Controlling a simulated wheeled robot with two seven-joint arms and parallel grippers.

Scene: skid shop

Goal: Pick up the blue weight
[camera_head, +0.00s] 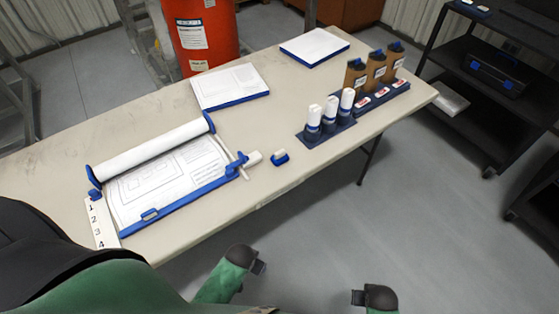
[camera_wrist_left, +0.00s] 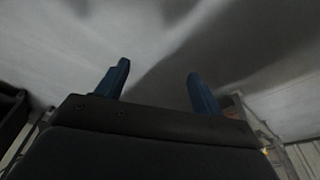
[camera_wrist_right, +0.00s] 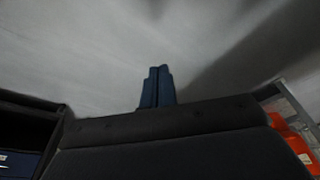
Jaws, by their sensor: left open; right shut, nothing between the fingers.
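A small blue weight (camera_head: 280,158), with a paler top, sits on the pale table near its front edge, just right of the drawing board's corner. My left gripper shows in the left wrist view with its two blue fingers apart (camera_wrist_left: 157,85) and nothing between them. My right gripper shows in the right wrist view with its fingers together (camera_wrist_right: 157,86) and empty. Both wrist views look onto bare grey floor, and the weight is in neither. In the head view, parts of my green arms show at the bottom, well below the table edge, apart from the weight.
The pale table (camera_head: 350,62) bears a drawing board with a paper roll (camera_head: 160,160), two blue-edged pads (camera_head: 229,86) (camera_head: 314,47), a blue rack of white-capped bottles (camera_head: 326,135) and brown bottles (camera_head: 376,68). A red drum (camera_head: 202,38) stands behind. Dark shelves (camera_head: 480,70) stand right.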

